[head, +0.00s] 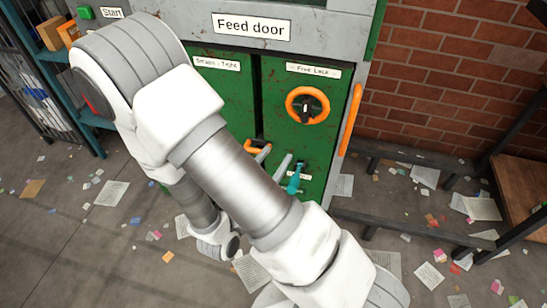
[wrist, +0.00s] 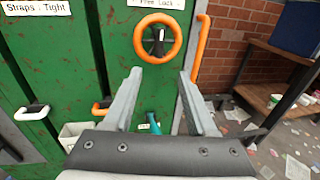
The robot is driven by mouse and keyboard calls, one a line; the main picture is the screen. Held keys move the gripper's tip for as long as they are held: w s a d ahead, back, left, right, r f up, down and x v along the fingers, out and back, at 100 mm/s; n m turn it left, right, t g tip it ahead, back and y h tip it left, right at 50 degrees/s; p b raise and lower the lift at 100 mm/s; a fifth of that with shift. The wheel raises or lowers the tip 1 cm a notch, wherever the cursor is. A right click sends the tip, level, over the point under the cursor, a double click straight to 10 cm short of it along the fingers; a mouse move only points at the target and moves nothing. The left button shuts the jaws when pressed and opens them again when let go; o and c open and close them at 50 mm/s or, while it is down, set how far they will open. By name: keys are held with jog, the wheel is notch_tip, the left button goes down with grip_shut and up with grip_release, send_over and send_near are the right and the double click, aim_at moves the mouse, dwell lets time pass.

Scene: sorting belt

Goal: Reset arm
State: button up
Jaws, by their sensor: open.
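My gripper (wrist: 160,75) is open in the wrist view, with two grey fingers spread apart and nothing between them. It points at the green cabinet doors, and the orange wheel (wrist: 158,38) shows just beyond the fingertips. I cannot tell the exact distance, but no contact shows. In the head view my white and grey arm stretches across the middle and hides most of the gripper; a grey finger shows low by the right door. The same orange wheel (head: 307,105) is on the right green door (head: 275,95), under a label.
A vertical orange handle (head: 352,105) stands right of the wheel. A teal lever (head: 295,180) sits low on the right door. A "Feed door" sign (head: 251,26) is above. A dark metal frame (head: 400,215) and wooden bench (head: 522,185) are at right. Paper scraps litter the floor.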

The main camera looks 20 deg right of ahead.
dwell(0.5)
jog(key=s+d+r+m+g+y+p, duration=0.2)
jog(key=s+d+r+m+g+p, duration=0.5)
jog(key=s+r+m+g, duration=0.8)
jog(key=w+a+r+m+t+y+p, duration=0.2)
jog(key=a+r+m+t+y+p, duration=0.3)
jog(key=r, duration=1)
jog(key=a+m+t+y, duration=0.3)
jog(key=m+y, duration=0.2)
jog(key=m, duration=0.1)
jog(key=shift+a+m, duration=0.15)
jog(key=shift+m, duration=0.25)
jog(key=shift+c, duration=0.3)
